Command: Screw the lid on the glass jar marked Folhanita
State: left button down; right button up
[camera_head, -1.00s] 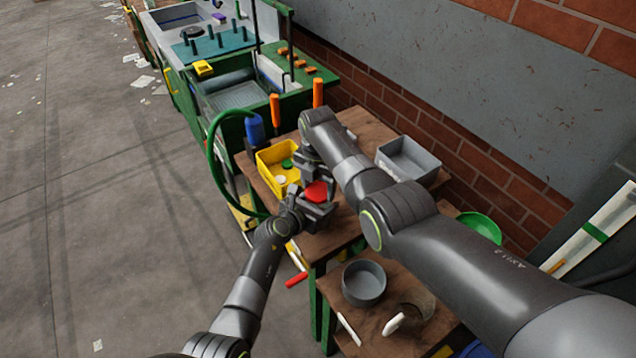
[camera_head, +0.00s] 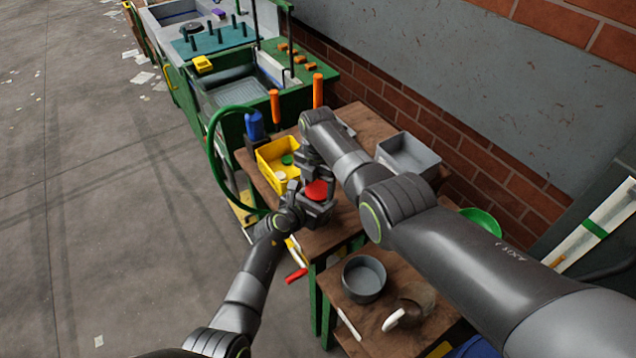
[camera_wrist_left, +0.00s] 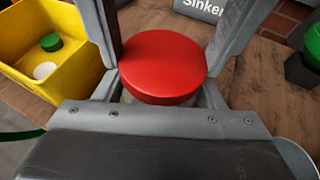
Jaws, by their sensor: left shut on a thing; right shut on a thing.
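The red lid (camera_head: 317,190) is over the wooden table, among the jaws of my two grippers. In the left wrist view the red lid (camera_wrist_left: 163,64) looks level, with a little clear glass (camera_wrist_left: 212,97) showing below its rim. That glass is the jar, mostly hidden, and no marking on it is readable. My left gripper (camera_head: 318,210) is shut around the jar from the near side. My right gripper (camera_head: 318,180) comes down from above and is shut at the lid. I cannot tell how far the lid sits on the jar.
A yellow bin (camera_head: 268,175) with a green and a white lid stands close at left. A grey bin (camera_head: 425,170) stands to the right; a label reading "Sinker" shows in the wrist view. A grey bowl (camera_head: 364,280) sits on the lower table in front.

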jog(key=m, duration=0.5)
jog(key=shift+m, duration=0.3)
jog(key=m, duration=0.4)
jog(key=shift+m, duration=0.3)
jog(key=o, duration=0.9)
jog(key=shift+r, duration=2.3)
jog(key=shift+o, duration=0.3)
